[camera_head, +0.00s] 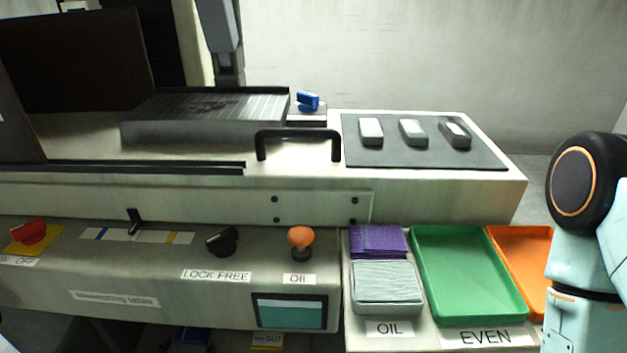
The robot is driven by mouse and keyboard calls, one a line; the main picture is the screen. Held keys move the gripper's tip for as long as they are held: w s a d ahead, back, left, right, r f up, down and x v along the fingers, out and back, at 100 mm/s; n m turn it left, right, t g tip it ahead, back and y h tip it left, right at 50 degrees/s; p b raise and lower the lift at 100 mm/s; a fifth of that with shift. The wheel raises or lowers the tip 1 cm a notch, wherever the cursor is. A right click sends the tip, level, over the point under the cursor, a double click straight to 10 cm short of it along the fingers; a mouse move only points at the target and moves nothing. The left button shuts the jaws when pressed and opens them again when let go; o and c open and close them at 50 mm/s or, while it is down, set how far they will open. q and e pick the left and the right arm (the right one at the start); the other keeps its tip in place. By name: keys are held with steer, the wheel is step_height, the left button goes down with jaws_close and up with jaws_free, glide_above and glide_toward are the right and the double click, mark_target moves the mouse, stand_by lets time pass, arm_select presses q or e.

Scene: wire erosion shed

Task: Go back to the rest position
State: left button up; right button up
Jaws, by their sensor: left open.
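Neither of my grippers shows in the head view; no fingers or jaws are in the picture. A light blue arm link of mine with a black, orange-ringed joint (584,181) stands at the right edge. A small pale sliver in the bottom left corner is too little to identify.
A machine bench (430,187) carries a grooved plate (205,108), a blue clip (308,101) and a dark mat (360,158) with three grey blocks. In front are a red knob (28,232), an orange button (301,237), a grey OIL tray (388,308), a green tray (450,240) and an orange tray (520,238).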

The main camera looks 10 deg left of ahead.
arm_select(q)
steer(key=shift+r+p, duration=0.6)
steer(key=shift+r, duration=0.6)
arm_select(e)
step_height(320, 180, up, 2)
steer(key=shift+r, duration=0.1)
arm_select(q)
steer(key=shift+f, duration=0.2)
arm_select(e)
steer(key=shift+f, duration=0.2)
